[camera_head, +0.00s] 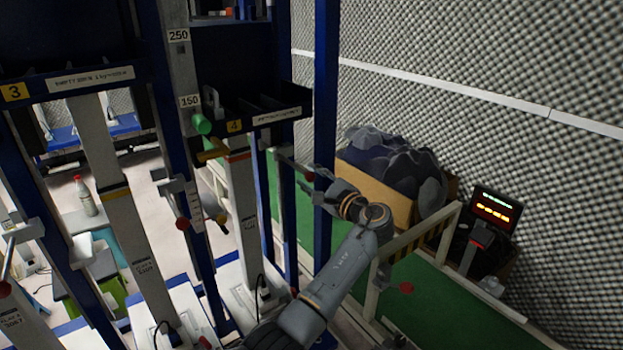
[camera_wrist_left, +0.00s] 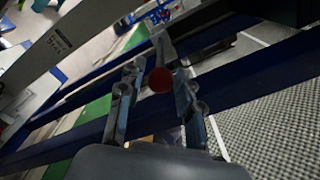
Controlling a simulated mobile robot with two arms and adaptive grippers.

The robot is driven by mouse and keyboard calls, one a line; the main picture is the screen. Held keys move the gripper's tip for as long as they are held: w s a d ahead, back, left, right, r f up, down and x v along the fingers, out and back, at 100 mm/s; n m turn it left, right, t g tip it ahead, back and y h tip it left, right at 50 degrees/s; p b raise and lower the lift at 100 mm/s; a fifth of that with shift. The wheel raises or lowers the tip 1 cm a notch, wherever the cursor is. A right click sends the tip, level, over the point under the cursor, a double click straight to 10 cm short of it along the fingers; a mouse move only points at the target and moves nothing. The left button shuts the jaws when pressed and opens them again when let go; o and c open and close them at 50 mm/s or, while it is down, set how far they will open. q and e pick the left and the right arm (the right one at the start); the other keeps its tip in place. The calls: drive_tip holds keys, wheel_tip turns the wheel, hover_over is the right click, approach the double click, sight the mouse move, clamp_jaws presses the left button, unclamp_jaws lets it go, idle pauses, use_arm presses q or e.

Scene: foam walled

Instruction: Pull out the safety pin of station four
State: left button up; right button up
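The station four sign (camera_head: 234,126) is on a dark shelf edge, above a pale column (camera_head: 243,195). A red round knob (camera_head: 310,176), which looks like the safety pin's end, shows beside the blue post to the right of this column. It also shows in the left wrist view (camera_wrist_left: 160,80), at the end of a grey metal part. My left gripper (camera_head: 305,172) is at the knob, with its fingers (camera_wrist_left: 158,92) spread on either side of it. Gaps show between knob and fingers, so it is not gripped. The pin's shaft is mostly hidden. My right gripper is not in view.
Blue posts (camera_head: 327,120) stand close to my left gripper. A cardboard box (camera_head: 375,190) with dark lumps is behind it. A pale rail frame (camera_head: 420,235) and a lit display (camera_head: 495,210) stand to the right. Another red knob (camera_head: 182,223) is further left.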

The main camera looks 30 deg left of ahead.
use_arm(q)
drive_tip(key=v, duration=1.2)
wheel_tip(320, 180, down, 26)
drive_tip(key=d+m+t+h, duration=0.1)
drive_tip(key=m+t+h, duration=0.15)
drive_tip(key=h, duration=0.35)
drive_tip(key=s+d+f+n+g+h, duration=0.1)
drive_tip(key=s+f+h, duration=0.1)
drive_tip(key=s+f, duration=0.35)
drive_tip(key=s+d+f+g+h, duration=0.1)
drive_tip(key=s+f, duration=0.2)
drive_tip(key=f, duration=0.6)
drive_tip(key=s+f+n+g+h, duration=0.15)
drive_tip(key=s+f, duration=0.25)
drive_tip(key=f, duration=0.4)
drive_tip(key=s+d+f+n+g+h, duration=0.1)
drive_tip(key=s+f+n+g+h, duration=0.1)
drive_tip(key=s+f, duration=0.65)
drive_tip(key=s+d+f+n+g+h, duration=0.15)
drive_tip(key=s+f, duration=0.45)
drive_tip(key=s, duration=0.6)
drive_tip(key=s+f+n+h, duration=0.1)
drive_tip(key=s+f+n, duration=0.2)
drive_tip(key=s, duration=0.8)
drive_tip(key=s+a+f+n+g+h, duration=0.1)
drive_tip(key=s+n, duration=0.3)
drive_tip(key=s, duration=0.7)
drive_tip(key=shift+a+f+n+h, duration=0.3)
drive_tip(key=shift+f+n, duration=0.05)
drive_tip(key=shift+f, duration=0.55)
